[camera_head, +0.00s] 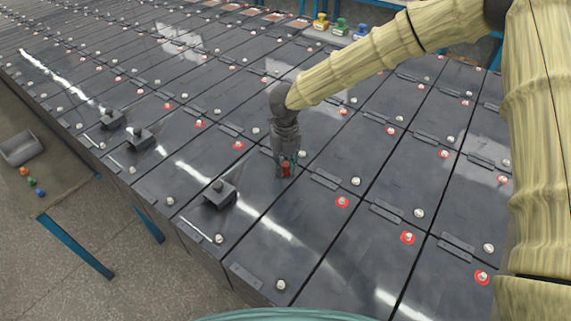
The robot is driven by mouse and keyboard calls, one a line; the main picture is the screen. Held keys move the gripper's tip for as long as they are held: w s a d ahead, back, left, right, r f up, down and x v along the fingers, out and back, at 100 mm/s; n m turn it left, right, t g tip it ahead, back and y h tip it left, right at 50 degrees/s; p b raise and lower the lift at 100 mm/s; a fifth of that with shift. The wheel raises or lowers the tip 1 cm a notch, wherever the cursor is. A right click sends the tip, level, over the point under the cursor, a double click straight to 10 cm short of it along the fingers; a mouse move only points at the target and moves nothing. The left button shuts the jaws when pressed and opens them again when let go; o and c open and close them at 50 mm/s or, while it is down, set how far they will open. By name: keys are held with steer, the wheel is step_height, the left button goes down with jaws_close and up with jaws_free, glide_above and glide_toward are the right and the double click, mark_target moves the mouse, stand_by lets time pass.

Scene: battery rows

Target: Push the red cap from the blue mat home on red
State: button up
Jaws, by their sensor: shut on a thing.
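My gripper (286,172) points down over the dark battery tops in the middle of the view. It is shut on a small red cap (286,168). The cap is low, close to the battery top; I cannot tell whether it touches a post. Red-ringed posts stand in a line on either side of it, one up and to the left (238,146) and one down and to the right (342,202). Any red ring directly under the cap is hidden by the gripper and cap. I cannot make out a blue mat.
A pale post (302,154) stands close to the gripper's right. Grey blocks with knobs (219,193) stand on the batteries to the left. A side table at left holds a grey bin (20,147) and small coloured pieces. Yellow, green and blue objects stand at the back.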

steer(key=o, duration=1.3)
steer(key=shift+c, duration=0.2)
steer(key=shift+r, duration=0.15)
steer(key=shift+r+p, duration=2.85)
steer(key=shift+r, duration=0.5)
